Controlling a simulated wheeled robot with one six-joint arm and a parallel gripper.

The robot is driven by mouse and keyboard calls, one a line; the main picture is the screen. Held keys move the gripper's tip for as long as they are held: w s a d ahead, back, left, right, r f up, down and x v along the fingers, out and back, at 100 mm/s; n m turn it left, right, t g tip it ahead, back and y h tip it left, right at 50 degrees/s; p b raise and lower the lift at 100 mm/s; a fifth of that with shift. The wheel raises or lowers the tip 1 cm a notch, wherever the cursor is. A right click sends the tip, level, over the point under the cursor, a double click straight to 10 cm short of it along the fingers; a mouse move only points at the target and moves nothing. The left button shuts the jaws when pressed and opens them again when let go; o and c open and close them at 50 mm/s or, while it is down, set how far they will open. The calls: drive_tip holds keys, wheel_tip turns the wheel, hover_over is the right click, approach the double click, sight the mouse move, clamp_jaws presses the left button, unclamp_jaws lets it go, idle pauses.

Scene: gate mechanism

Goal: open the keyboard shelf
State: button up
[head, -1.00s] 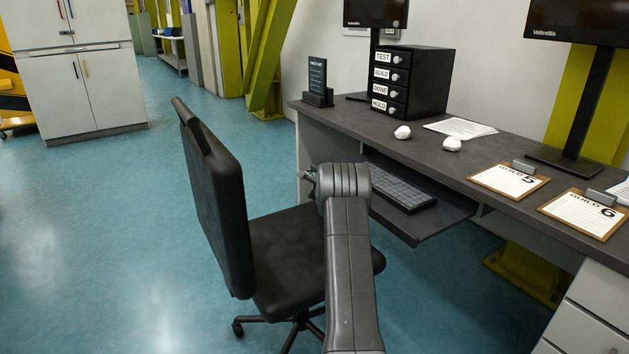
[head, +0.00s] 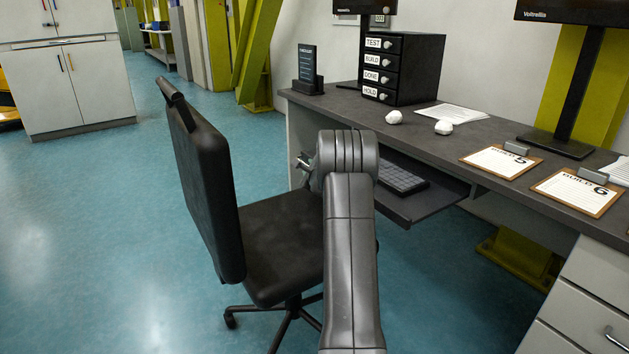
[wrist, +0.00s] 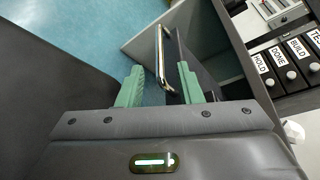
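The keyboard shelf (head: 432,205) is a dark board under the desktop, sticking out from the desk with a black keyboard (head: 408,180) on it. My arm hides its left end in the head view. In the wrist view, a dark shelf edge (wrist: 192,55) and a thin shiny bar like a handle (wrist: 160,52) lie ahead. My gripper (wrist: 160,68) has its two green fingers spread apart. The bar's near end shows between them; I see no finger closed on it. In the head view my gripper is mostly hidden behind my arm.
A black office chair (head: 205,190) stands close left of my arm. A drawer unit (head: 585,295) is at lower right. Blue floor is free at left.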

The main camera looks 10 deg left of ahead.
sight(305, 164)
drive_tip(key=b+v, duration=0.1)
drive_tip(key=v, duration=0.6)
drive_tip(key=shift+s+b, duration=0.25)
drive_tip(key=shift+b, duration=0.05)
drive_tip(key=shift+w, duration=0.1)
drive_tip(key=p+x, duration=0.5)
drive_tip(key=x, duration=0.6)
drive_tip(key=shift+w+a+r, duration=0.1)
drive_tip(key=shift+w+a, duration=0.05)
drive_tip(key=shift+w, duration=0.15)
drive_tip(key=shift+p+x, duration=0.5)
drive_tip(key=shift+x, duration=0.5)
